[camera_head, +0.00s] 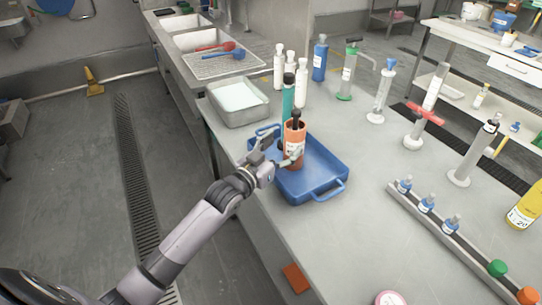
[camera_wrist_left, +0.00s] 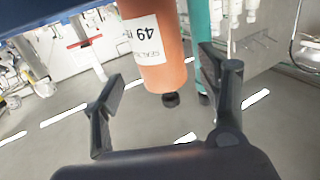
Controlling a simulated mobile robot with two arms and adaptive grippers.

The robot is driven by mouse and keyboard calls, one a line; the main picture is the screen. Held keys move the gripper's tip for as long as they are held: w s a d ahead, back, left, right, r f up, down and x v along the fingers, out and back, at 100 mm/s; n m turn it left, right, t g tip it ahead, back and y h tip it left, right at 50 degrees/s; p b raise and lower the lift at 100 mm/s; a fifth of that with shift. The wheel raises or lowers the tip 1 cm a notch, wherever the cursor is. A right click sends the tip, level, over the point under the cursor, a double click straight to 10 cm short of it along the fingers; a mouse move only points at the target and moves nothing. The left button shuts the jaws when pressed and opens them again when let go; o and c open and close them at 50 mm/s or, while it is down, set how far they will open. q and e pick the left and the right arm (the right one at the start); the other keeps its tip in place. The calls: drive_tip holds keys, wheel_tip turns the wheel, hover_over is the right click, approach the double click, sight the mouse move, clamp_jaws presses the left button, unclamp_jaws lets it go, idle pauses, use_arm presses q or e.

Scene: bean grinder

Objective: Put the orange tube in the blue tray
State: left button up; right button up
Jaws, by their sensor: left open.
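The orange tube (camera_head: 294,136) has a black cap and a white label. In the head view it is upright, with its lower end over the inside of the blue tray (camera_head: 325,190); I cannot tell whether it touches the tray's floor. My left gripper (camera_head: 281,149) is open beside the tube. In the left wrist view the orange tube (camera_wrist_left: 160,50) appears cap-down, between and beyond the two spread fingers (camera_wrist_left: 165,92), and neither finger visibly grips it. My right gripper is not in view.
A teal tube (camera_head: 288,98) stands close behind the orange one. White bottles (camera_head: 302,85), a blue bottle (camera_head: 320,60) and a metal pan (camera_head: 218,110) are farther back. A rack of small bottles (camera_head: 440,235) lies to the right. The bench between tray and rack is clear.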

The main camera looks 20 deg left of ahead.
use_arm(q)
drive_tip(key=v, duration=0.6)
